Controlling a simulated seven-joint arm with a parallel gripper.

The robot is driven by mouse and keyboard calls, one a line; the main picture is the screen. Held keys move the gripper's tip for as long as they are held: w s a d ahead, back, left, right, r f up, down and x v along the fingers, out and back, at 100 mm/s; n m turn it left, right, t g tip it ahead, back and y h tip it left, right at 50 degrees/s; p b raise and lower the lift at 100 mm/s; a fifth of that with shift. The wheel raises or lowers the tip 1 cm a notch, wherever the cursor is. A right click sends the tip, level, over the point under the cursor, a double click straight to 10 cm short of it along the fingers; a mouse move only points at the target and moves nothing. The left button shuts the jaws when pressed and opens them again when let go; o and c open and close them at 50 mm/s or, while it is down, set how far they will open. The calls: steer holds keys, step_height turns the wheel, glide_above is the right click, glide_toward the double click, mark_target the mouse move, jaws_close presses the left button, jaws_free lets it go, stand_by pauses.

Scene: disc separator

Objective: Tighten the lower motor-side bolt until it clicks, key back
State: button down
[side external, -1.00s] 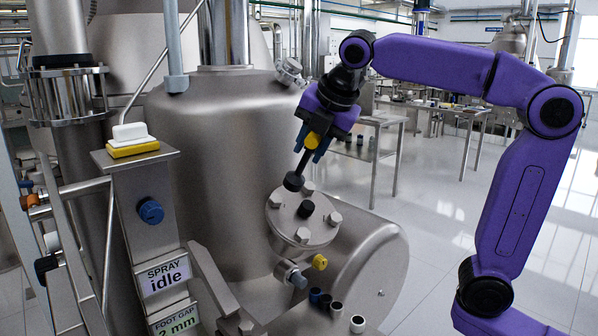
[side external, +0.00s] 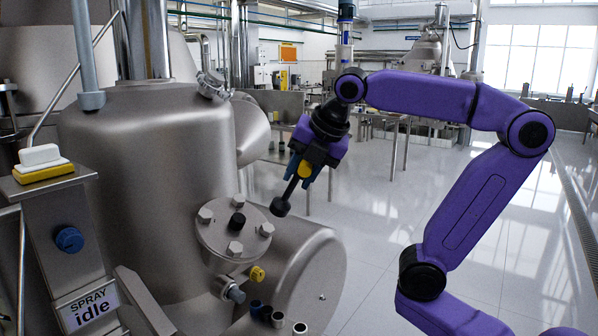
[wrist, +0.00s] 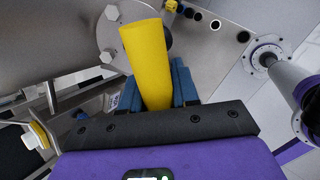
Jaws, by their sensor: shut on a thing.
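In the side view, my gripper (side external: 305,170) is shut on the key, which has a yellow body (wrist: 146,60), a dark shaft and a black round head (side external: 280,207). The key is tilted, its head pointing down and left. The round steel flange (side external: 220,236) carries several hex bolts, including an upper bolt (side external: 243,199), a right bolt (side external: 267,230), a left bolt (side external: 205,215) and a lower bolt (side external: 235,250). The head appears apart from the bolts, just above the right one. In the wrist view, the yellow body hides part of the flange (wrist: 117,38).
A yellow knob (side external: 257,274) and a steel fitting (side external: 234,294) sit below the flange. Several small round caps (side external: 278,320) stand lower on the housing. The steel vessel (side external: 140,190) rises at left, with a "SPRAY idle" sign (side external: 88,308). Open floor lies at right.

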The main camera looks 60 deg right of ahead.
mark_target(296, 189)
steer(key=shift+x, duration=2.2)
steer(key=shift+a, duration=0.1)
steer(key=n, duration=0.5)
steer(key=shift+s+d+f, duration=0.15)
steer(key=shift+s+d, duration=0.05)
steer(key=shift+d, duration=0.05)
steer(key=n, duration=0.5)
steer(key=shift+s+d+n, duration=0.1)
steer(key=shift+d+n, duration=0.1)
steer(key=shift+n, duration=0.1)
steer(key=shift+f, duration=0.15)
steer(key=shift+w+f, duration=0.4)
steer(key=shift+f, duration=0.25)
steer(key=shift+w+f, duration=0.1)
